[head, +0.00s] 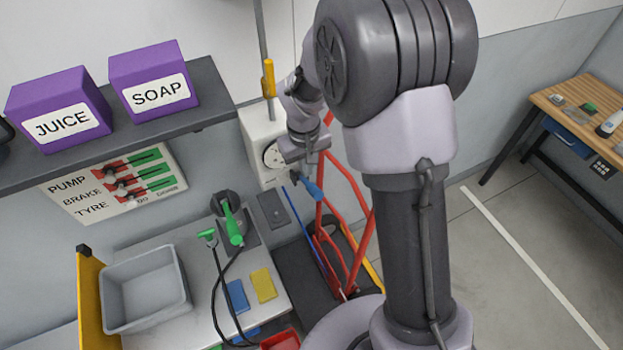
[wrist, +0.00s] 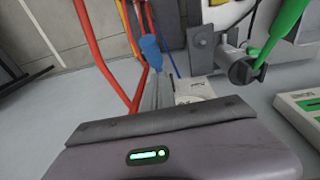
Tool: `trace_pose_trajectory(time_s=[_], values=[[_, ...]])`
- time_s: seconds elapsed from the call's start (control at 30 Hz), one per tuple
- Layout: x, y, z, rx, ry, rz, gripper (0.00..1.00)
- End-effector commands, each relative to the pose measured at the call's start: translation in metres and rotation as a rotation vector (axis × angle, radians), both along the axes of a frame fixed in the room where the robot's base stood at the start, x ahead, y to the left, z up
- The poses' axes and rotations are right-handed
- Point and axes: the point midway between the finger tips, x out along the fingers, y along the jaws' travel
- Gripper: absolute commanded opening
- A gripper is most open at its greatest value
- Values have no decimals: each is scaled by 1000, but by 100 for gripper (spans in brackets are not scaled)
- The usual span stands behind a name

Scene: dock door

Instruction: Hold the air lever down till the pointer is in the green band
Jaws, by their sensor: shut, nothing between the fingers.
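A white gauge box (head: 262,150) hangs on the wall, with a round dial (head: 273,155) on its front. The dial is partly behind my gripper, and its pointer and any green band are too small to read. A lever with a blue grip (head: 308,187) sticks out just below the dial; I take it for the air lever. My gripper (head: 312,163) is shut and empty, close above the blue grip. I cannot tell whether they touch.
A green lever (head: 232,222) on a dark round mount stands left of the gauge box. A red frame (head: 345,190) stands to the right. The counter (head: 205,290) carries a grey bin (head: 145,290), pads and a hose. A shelf (head: 215,95) holds purple boxes.

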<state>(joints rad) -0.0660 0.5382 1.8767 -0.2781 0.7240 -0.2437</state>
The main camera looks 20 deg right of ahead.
Motion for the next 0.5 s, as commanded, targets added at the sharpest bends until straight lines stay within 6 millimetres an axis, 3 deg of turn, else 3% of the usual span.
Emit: trace_pose_trajectory(time_s=[0.2, 0.5], values=[[-13, -9, -25, 0, 1, -1, 0], [-14, -10, -30, 0, -1, 0, 0]])
